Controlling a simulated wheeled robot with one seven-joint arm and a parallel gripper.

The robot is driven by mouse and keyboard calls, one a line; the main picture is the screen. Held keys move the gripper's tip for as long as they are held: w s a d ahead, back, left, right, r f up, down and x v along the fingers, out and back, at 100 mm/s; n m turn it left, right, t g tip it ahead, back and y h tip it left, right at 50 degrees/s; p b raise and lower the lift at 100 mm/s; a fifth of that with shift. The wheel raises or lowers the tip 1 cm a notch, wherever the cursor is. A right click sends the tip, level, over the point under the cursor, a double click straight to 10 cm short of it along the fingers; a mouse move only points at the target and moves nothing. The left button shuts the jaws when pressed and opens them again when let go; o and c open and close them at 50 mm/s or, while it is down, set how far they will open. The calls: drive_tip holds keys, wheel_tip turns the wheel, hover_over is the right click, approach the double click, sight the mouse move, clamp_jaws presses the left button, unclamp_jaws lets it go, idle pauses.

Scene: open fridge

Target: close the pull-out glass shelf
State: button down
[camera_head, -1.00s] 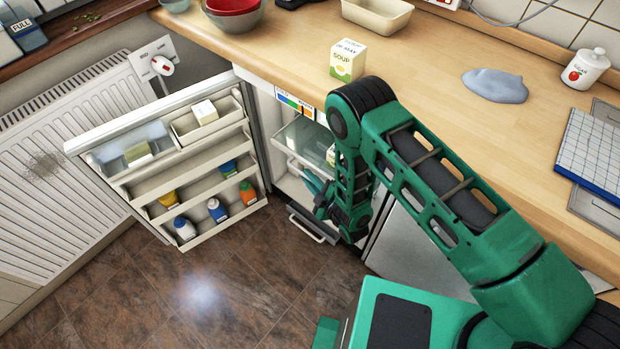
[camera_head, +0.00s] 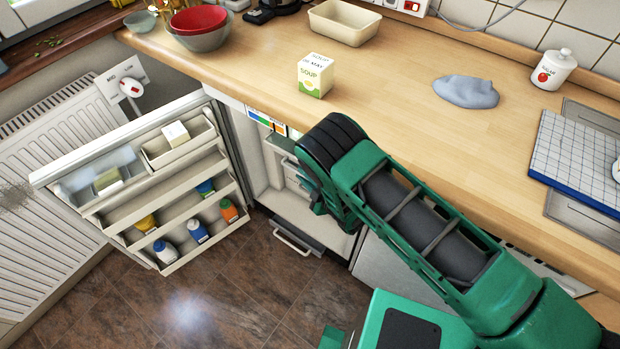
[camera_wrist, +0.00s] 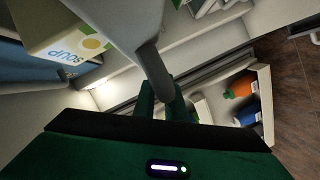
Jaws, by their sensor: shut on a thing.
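The pull-out glass shelf (camera_head: 281,143) shows only in part in the head view, inside the open fridge, with my arm covering most of it. In the wrist view, my gripper (camera_wrist: 163,98) has its two green fingers shut around a grey bar (camera_wrist: 154,68), which looks like the shelf's front edge. A pale panel (camera_wrist: 118,18) runs back from that bar. A soup carton (camera_wrist: 66,32) lies beside the panel, at the upper left.
The fridge door (camera_head: 130,150) stands open at the left, its racks holding bottles and boxes. A low handle (camera_head: 298,243) sits below the fridge opening. The worktop (camera_head: 400,110) above carries a soup carton (camera_head: 316,75) and a grey cloth (camera_head: 466,91). The floor in front is clear.

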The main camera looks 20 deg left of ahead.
drive_tip(key=shift+d+f, duration=0.1)
drive_tip(key=shift+d, duration=0.05)
drive_tip(key=c, duration=2.1)
unclamp_jaws()
drive_tip(key=shift+r, duration=0.2)
drive_tip(key=shift+o, duration=0.8)
drive_tip(key=r, duration=0.4)
drive_tip(key=shift+a+r, duration=0.1)
drive_tip(key=shift+a, duration=0.1)
drive_tip(key=s+a+r, duration=0.1)
drive_tip(key=s+r, duration=0.1)
drive_tip(key=s, duration=0.1)
drive_tip(key=s+a+r, duration=0.2)
drive_tip(key=s, duration=0.2)
drive_tip(key=s+a+r, duration=0.1)
drive_tip(key=s+r, duration=0.1)
drive_tip(key=s, duration=0.1)
drive_tip(key=shift+s+a+r, duration=0.2)
drive_tip(key=shift+c, duration=0.7)
